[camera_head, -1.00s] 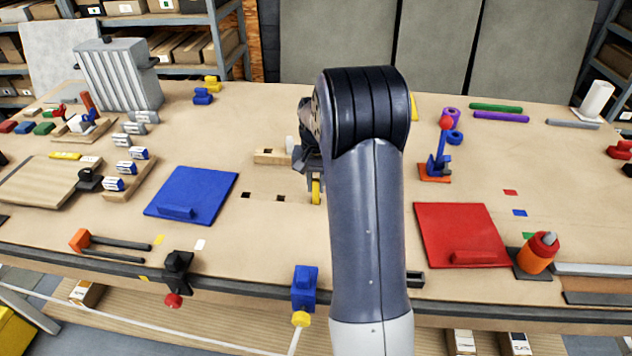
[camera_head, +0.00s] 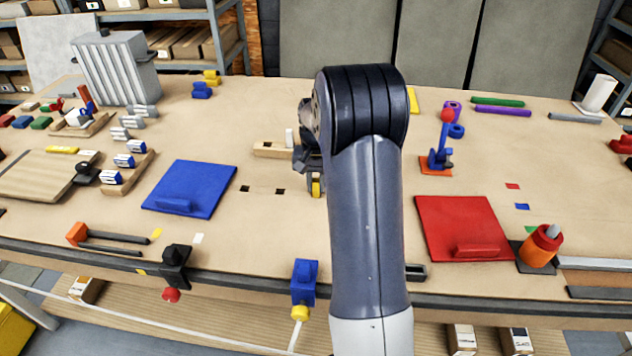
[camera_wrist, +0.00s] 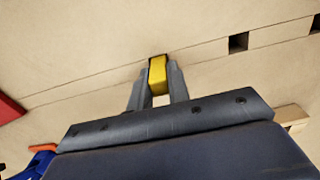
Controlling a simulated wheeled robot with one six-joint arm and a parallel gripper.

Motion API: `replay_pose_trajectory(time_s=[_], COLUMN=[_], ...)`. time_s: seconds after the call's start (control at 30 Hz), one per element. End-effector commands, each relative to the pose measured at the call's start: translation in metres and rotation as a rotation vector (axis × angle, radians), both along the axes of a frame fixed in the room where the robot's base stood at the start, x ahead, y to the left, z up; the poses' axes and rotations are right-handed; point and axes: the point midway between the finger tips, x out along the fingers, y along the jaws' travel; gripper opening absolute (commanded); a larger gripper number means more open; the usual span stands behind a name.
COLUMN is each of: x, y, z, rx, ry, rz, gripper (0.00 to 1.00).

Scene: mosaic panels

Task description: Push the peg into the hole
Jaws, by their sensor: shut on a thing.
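A yellow peg (camera_wrist: 158,70) is between the two fingers of my gripper (camera_wrist: 157,88) in the wrist view. In the head view the peg (camera_head: 316,189) shows below my gripper (camera_head: 314,178), partly covered by it and my arm. The peg's far end is at the table surface, on the seam line that runs through the square holes. A thin dark edge shows beside that end; I cannot tell how deep the peg sits. Two dark square holes are empty to the peg's left in the head view, the nearer one (camera_head: 281,191) and the farther one (camera_head: 245,188).
A wooden block (camera_head: 270,149) with a white piece (camera_head: 289,138) stands just behind my gripper. A blue panel (camera_head: 190,187) lies to the left and a red panel (camera_head: 464,222) to the right. The table around the holes is clear.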

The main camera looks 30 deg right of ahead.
Motion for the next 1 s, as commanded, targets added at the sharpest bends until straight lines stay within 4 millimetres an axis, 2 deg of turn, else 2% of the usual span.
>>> replay_pose_trajectory(time_s=[0.07,0.1,0.4,0.63,0.73,0.87,1.0], x=[0.000,0.000,0.000,0.000,0.001,0.001,0.001], y=[0.000,0.000,0.000,0.000,0.000,0.000,0.000], z=[-0.003,-0.002,-0.002,-0.001,0.006,0.027,0.057], rx=[0.000,0.000,0.000,-0.001,-0.001,-0.002,-0.002], ry=[0.000,0.000,0.000,-0.001,-0.004,-0.005,-0.006], rz=[0.000,0.000,0.000,0.000,0.000,0.000,0.000], gripper=[0.00,0.20,0.43,0.43,0.43,0.43,0.43])
